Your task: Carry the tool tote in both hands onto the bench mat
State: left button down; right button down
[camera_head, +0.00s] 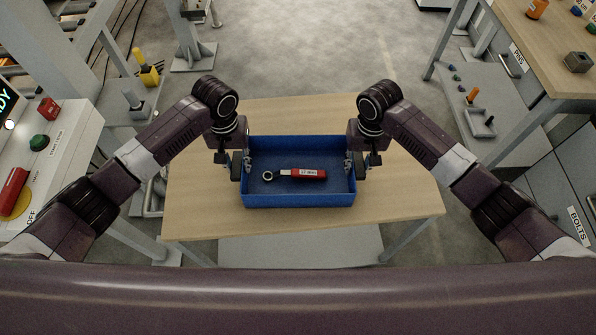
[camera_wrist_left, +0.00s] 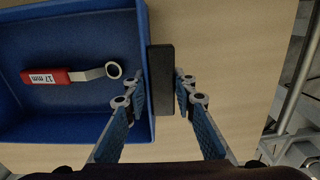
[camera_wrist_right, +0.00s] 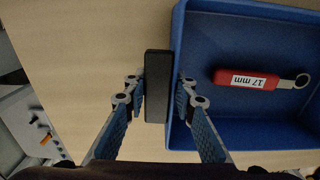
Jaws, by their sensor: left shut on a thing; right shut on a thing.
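The tool tote (camera_head: 298,200) is an open blue tray over the wooden table, with a dark handle at each end. I cannot tell whether it rests on the table or is slightly raised. A red-handled wrench (camera_head: 300,174) marked 17 mm lies in it. My left gripper (camera_head: 241,165) is shut on the left handle, which shows in the left wrist view (camera_wrist_left: 160,80). My right gripper (camera_head: 355,165) is shut on the right handle, which shows in the right wrist view (camera_wrist_right: 157,85). In each wrist view one finger is between handle and tote wall. I see no bench mat.
The wooden table (camera_head: 400,200) has bare top around the tote. A control panel (camera_head: 40,160) with buttons stands at the left. A second wooden-topped bench (camera_head: 540,60) with parts on it stands at the upper right. Grey floor (camera_head: 320,50) is open beyond the table.

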pick_arm(q)
jog(key=shift+w+r, duration=0.1)
jog(key=shift+r, duration=0.1)
pick_arm(e)
jog(key=shift+w+r, duration=0.1)
jog(key=shift+r, duration=0.1)
